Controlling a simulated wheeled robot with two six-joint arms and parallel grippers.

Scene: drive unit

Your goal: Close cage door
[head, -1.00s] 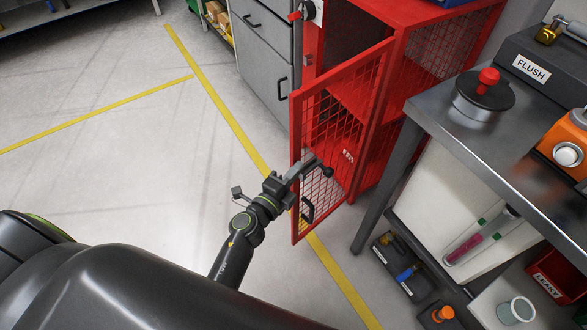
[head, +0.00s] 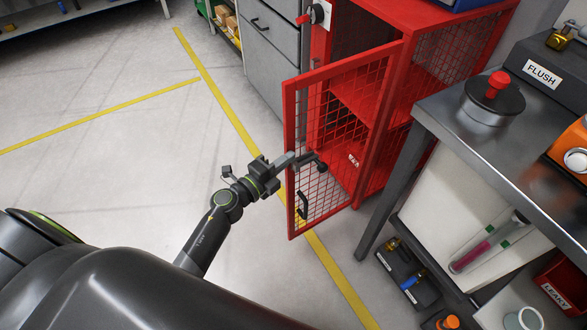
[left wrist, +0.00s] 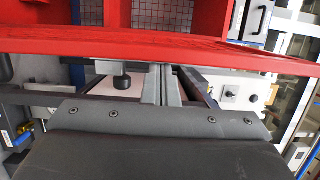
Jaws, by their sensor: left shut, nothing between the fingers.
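The red cage door (head: 345,66) stands part open in the head view, its mesh panel hinged on the right to the red cage (head: 375,103). A black handle (head: 302,205) sits low near its free edge. My left gripper (head: 303,160) is at the door's free side, below mid-height, shut with nothing held. In the left wrist view, its closed fingers (left wrist: 160,86) reach up to a red bar of the door (left wrist: 150,50). Exact contact cannot be told. My right gripper is not in view.
A grey drawer cabinet (head: 270,62) stands behind the door's free edge. A metal workbench (head: 455,120) with a red-knobbed device (head: 494,90) stands close on the right. Open floor with yellow lines (head: 110,110) lies on the left.

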